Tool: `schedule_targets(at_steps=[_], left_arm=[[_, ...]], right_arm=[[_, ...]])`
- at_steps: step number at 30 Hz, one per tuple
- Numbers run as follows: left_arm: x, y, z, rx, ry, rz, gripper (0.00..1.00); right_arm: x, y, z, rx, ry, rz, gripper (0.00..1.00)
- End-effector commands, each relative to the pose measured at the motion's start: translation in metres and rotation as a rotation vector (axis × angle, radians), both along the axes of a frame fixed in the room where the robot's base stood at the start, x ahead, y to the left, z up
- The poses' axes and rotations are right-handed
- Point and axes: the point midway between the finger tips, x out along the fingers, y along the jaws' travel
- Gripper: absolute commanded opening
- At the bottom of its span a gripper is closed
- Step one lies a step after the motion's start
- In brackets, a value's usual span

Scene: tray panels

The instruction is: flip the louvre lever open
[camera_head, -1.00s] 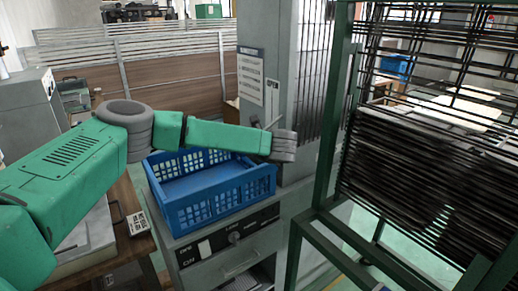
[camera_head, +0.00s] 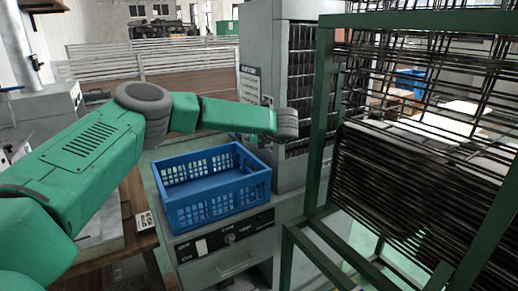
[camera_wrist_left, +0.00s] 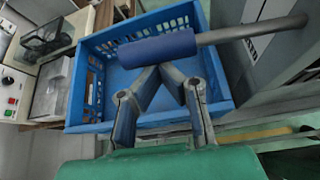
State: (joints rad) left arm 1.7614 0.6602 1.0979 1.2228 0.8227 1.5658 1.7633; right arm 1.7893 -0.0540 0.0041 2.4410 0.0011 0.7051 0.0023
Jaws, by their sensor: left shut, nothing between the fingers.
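The louvre lever shows in the left wrist view as a metal rod from the right ending in a blue grip (camera_wrist_left: 157,48). My left gripper (camera_wrist_left: 161,70) is shut and empty, its fingertips meeting just below the blue grip in that picture. I cannot tell whether they touch it. In the head view my left arm reaches across to the grey cabinet (camera_head: 283,30), and its fingers are hidden there. The dark louvre slats (camera_head: 301,75) are on the cabinet's front. The lever is not clearly visible in the head view. My right gripper is not in view.
A blue crate (camera_head: 214,205) sits on the ledge below the arm, above a control panel with a knob (camera_head: 230,239). A green rack frame (camera_head: 318,120) with dark wire shelves stands close on the right. A wooden table (camera_head: 128,222) is at the left.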

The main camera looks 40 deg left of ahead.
Motion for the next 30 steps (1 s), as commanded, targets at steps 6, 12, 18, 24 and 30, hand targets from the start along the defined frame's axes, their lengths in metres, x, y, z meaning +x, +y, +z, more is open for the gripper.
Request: schedule_targets(at_steps=[6,12,18,24,30], left_arm=[[0.002,0.007,0.022,0.062,0.153,0.002,0.0],[0.004,0.002,0.038,0.094,0.225,0.003,0.0],[0.006,-0.005,0.049,0.098,0.224,0.003,0.0],[0.008,-0.007,0.053,0.099,0.222,0.002,0.0],[0.008,-0.003,0.054,0.096,0.218,0.0,0.0]], right_arm=[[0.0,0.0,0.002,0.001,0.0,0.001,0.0],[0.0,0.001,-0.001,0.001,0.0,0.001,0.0],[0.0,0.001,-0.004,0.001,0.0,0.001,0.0],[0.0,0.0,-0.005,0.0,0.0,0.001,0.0],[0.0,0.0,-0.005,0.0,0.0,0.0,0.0]])
